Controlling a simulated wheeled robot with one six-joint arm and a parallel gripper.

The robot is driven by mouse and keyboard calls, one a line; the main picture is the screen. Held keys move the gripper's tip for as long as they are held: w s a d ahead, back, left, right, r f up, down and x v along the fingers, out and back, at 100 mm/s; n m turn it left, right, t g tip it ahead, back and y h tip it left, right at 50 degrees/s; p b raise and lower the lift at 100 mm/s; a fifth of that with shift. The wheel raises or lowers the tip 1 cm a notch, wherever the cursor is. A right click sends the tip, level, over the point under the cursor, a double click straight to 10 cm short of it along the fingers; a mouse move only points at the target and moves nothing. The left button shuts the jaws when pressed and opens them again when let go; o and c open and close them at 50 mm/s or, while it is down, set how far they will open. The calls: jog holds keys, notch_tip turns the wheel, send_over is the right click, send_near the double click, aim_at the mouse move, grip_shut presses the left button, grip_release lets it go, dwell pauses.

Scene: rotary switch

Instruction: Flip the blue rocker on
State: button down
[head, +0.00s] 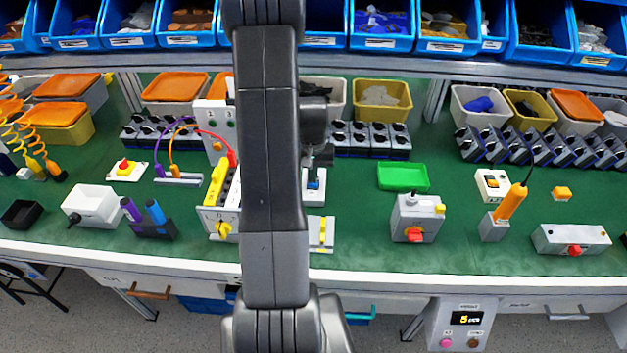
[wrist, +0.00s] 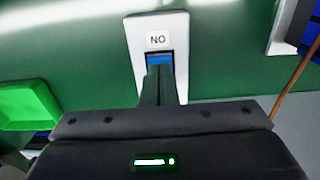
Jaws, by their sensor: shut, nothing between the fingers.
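The blue rocker (head: 313,185) is set in a white plate (head: 314,201) on the green bench, just right of my arm. In the wrist view the blue rocker (wrist: 160,59) shows as a blue strip beyond my fingertips, under a label that reads "NO" in this view. The white plate (wrist: 176,30) surrounds it. My gripper (wrist: 160,72) is shut and empty, its fingers over the near part of the rocker. My gripper (head: 316,168) also shows at the rocker in the head view. The fingers hide the rest of the rocker, so contact and its tilt cannot be told.
A white plate with a yellow lever (head: 322,233) sits nearer the bench's front edge. A panel with yellow parts (head: 220,200) stands to the left. A green tray (head: 403,177) and a grey box with a red knob (head: 412,215) lie to the right.

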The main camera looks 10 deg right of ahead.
jog(key=shift+f+b, duration=0.35)
jog(key=shift+f, duration=0.15)
jog(key=shift+r, duration=0.1)
jog(key=shift+r+p, duration=2.25)
jog(key=shift+r, duration=1.25)
jog(key=shift+f, duration=0.1)
notch_tip(320, 180, down, 7)
jog(key=b, duration=0.4)
jog(key=shift+b, duration=0.3)
